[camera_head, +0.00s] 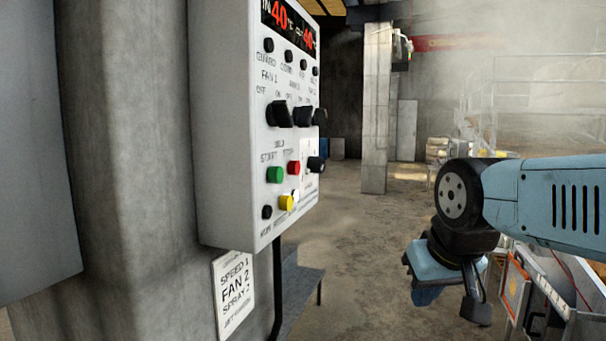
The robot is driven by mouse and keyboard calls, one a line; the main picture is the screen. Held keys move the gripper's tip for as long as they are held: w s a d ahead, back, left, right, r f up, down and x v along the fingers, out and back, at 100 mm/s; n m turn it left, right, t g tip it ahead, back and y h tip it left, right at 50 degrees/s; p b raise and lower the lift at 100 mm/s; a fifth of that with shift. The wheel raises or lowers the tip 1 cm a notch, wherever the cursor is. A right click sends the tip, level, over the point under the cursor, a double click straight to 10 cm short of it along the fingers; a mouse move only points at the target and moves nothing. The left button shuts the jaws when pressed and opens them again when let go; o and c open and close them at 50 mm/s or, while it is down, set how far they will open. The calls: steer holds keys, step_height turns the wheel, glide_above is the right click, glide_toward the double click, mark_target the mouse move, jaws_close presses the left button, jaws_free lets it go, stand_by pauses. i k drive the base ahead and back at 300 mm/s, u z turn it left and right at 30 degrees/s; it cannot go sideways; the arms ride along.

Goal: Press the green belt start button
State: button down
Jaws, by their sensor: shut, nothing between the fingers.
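The green belt start button (275,174) is on the front of the light grey control box (222,120), under a label reading START. A red button (294,167) is just to its right, and a yellow button (286,203) is below. My gripper (474,310) is at the lower right, at the end of my blue arm, pointing down. It is shut and empty, well to the right of the box and apart from it. Its fingertips are small and dark, and their detail is hard to see.
The box hangs on a concrete pillar (120,130), with black knobs (279,114) standing out from its face. A sign (233,294) hangs below. A grey bench (300,285) stands under the box. Metal frames (535,95) stand in steam at right. Open floor (365,245) lies between.

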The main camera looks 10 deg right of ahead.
mark_target(275, 173)
steer(key=z, duration=0.9)
steer(key=k, duration=2.2)
steer(key=u, duration=0.65)
steer(key=i, duration=1)
